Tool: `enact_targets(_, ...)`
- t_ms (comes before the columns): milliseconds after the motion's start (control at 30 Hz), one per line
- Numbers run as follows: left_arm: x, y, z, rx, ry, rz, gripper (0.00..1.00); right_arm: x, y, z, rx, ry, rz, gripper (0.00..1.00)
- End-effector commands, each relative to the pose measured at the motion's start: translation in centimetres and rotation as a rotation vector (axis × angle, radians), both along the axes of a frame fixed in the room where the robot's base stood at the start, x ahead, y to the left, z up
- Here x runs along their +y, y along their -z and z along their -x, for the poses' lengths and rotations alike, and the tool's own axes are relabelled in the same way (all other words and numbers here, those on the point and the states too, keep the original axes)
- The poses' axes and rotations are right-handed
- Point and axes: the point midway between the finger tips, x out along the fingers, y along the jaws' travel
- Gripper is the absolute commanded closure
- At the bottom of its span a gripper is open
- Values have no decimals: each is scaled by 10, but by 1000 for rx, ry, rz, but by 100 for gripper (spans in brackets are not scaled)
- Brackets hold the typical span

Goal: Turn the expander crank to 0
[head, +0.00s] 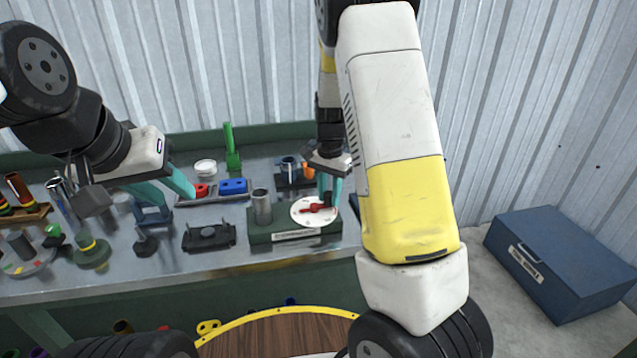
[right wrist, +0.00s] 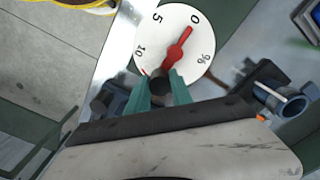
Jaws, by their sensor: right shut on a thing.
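The dial also fills the upper middle of the right wrist view (right wrist: 203,48), with marks 0, 5, 10 and %. The red crank (right wrist: 177,53) lies across it, its pointed end close to the 0, and shows in the head view (head: 314,208). My right gripper (head: 330,190) is shut on the crank's dark knob (right wrist: 160,84), between its teal fingers. My left gripper (head: 182,184) hangs over the bench away from the expander; its finger gap is unclear.
Bench items near my left gripper include a blue block (head: 234,186), a dark fixture (head: 209,236) and a green upright tool (head: 231,150). A blue pipe holder (head: 289,168) stands behind the expander. A blue chest (head: 560,262) is on the floor at right.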

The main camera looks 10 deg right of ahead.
Motion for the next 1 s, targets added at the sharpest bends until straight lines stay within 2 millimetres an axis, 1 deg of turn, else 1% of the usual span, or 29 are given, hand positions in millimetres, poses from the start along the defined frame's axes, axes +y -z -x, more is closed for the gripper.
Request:
enact_targets(400, 0, 0, 0, 0, 0, 0, 64, 0, 0, 1, 1, 8, -1, 100)
enact_targets(433, 0, 0, 0, 0, 0, 0, 64, 0, 0, 1, 1, 8, -1, 69)
enact_targets(500, 0, 0, 0, 0, 0, 0, 64, 0, 0, 1, 1, 8, -1, 55)
enact_targets(533, 0, 0, 0, 0, 0, 0, 64, 0, 0, 1, 1, 8, -1, 51)
enact_targets(867, 0, 0, 0, 0, 0, 0, 64, 0, -2, 0, 0, 7, 0, 51)
enact_targets(967, 0, 0, 0, 0, 0, 0, 64, 0, -11, 0, -3, 5, 0, 51)
enact_targets(1000, 0, 0, 0, 0, 0, 0, 64, 1, -17, 0, -3, 5, -1, 51)
